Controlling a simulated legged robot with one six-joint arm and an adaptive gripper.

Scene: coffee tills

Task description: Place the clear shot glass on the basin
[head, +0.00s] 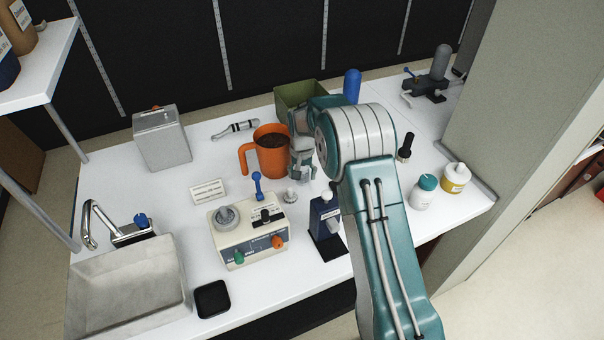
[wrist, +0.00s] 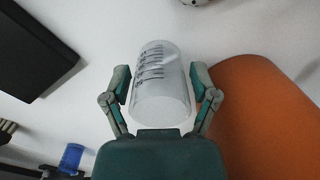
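The clear shot glass (wrist: 162,88) with dark measuring lines is between the two fingers of my gripper (wrist: 161,80) in the wrist view. The fingers lie close along both its sides and look shut on it.
The orange mug (head: 271,152) with dark contents is close beside my gripper. A tap (head: 91,222) rises behind the basin. A green bin (head: 290,98) stands behind.

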